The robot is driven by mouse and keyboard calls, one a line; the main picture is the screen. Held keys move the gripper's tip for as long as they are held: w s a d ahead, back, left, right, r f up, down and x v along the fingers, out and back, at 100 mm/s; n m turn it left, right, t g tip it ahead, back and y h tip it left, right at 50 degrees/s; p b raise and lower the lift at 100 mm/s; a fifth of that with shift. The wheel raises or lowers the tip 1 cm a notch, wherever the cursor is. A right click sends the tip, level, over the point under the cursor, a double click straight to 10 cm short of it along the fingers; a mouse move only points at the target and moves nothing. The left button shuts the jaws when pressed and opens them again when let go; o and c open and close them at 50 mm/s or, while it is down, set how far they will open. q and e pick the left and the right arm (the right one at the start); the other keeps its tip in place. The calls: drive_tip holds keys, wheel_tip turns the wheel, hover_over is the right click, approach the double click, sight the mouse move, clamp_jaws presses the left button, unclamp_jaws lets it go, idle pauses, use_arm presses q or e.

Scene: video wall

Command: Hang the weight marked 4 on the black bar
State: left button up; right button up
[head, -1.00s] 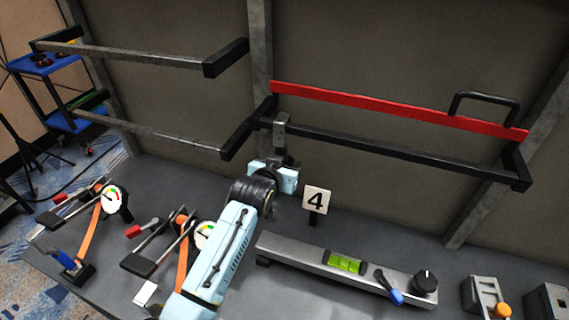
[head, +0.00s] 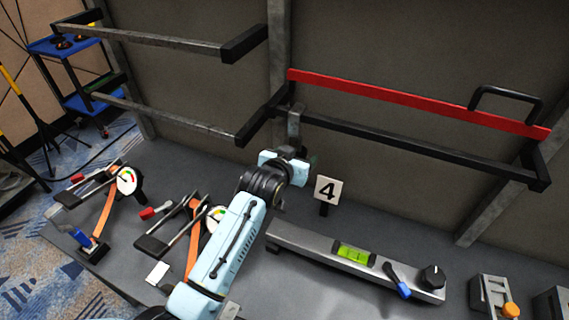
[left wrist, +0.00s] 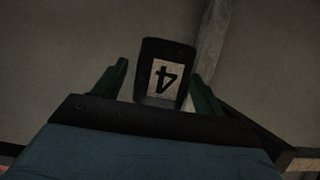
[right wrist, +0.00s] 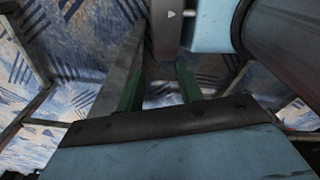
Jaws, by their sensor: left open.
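The weight marked 4 is a dark block with a white label in the left wrist view (left wrist: 165,78), where the 4 looks upside down. It sits between my left fingers. In the head view its grey upper part (head: 295,121) is at the left end of the black bar (head: 420,153) and overlaps it; I cannot tell exactly how the hook sits on the bar. My left gripper (head: 293,157) is open around the lower part of the weight, which it mostly hides. My right gripper (right wrist: 160,78) shows only in its wrist view, fingers apart, with nothing seen between them.
A red bar (head: 400,98) runs above the black bar, with a black handle (head: 507,92). A sign marked 4 (head: 328,190) stands below. A level with a green vial (head: 354,254) and clamps with gauges (head: 127,181) occupy the table. Grey rails (head: 160,41) are at left.

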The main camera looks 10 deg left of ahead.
use_arm(q)
drive_tip(key=p+v, duration=0.1)
drive_tip(key=v, duration=1.1)
